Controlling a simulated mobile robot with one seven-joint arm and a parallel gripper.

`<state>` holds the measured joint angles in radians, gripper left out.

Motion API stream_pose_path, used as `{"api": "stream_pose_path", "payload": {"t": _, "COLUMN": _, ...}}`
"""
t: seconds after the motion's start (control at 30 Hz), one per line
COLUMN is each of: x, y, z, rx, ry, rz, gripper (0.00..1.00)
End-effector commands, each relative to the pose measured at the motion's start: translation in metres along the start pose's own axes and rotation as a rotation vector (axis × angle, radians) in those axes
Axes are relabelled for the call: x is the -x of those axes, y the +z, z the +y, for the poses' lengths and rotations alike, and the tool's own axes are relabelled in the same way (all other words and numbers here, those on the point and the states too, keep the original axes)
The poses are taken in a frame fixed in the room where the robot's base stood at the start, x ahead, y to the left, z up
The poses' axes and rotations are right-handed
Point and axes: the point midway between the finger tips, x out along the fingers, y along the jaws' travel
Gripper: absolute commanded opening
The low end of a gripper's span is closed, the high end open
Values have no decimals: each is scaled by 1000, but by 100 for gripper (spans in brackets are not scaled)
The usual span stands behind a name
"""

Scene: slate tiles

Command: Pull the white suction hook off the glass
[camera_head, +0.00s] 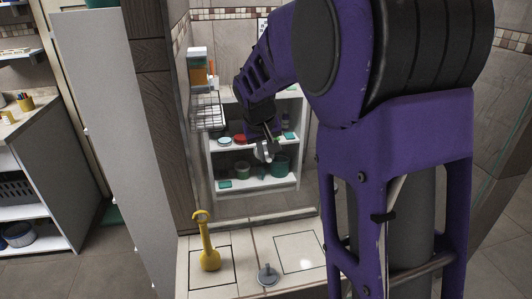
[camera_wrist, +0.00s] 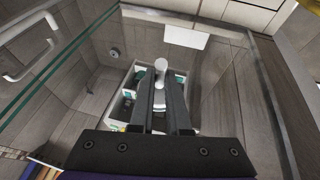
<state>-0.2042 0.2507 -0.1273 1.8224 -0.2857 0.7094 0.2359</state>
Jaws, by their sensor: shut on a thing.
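The white suction hook (camera_head: 263,152) is at the tip of my gripper (camera_head: 268,138), in front of the white shelf unit in the head view. In the wrist view the pale hook (camera_wrist: 160,66) shows between the two dark fingers of my gripper (camera_wrist: 160,88), which are shut on it. The clear glass (camera_wrist: 212,75) shows in the wrist view, with greenish edges at the top and left. I cannot tell whether the hook's cup touches the glass. My arm hides part of the right side in the head view.
A yellow long-necked tool (camera_head: 208,250) and a grey knobbed disc (camera_head: 267,275) stand on the pale tiled ledge (camera_head: 240,262). A white shelf unit (camera_head: 297,150) holds small green and red items.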

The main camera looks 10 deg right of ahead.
Motion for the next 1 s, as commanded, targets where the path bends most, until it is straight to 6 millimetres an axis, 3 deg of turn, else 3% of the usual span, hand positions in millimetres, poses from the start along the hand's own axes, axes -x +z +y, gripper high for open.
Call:
{"api": "stream_pose_path", "payload": {"t": 0.37, "x": 2, "y": 5, "z": 0, "rx": 0, "ry": 0, "rz": 1, "gripper": 0}}
{"api": "stream_pose_path", "payload": {"t": 1.0, "x": 14, "y": 34, "z": 0, "rx": 0, "ry": 0, "rz": 1, "gripper": 0}}
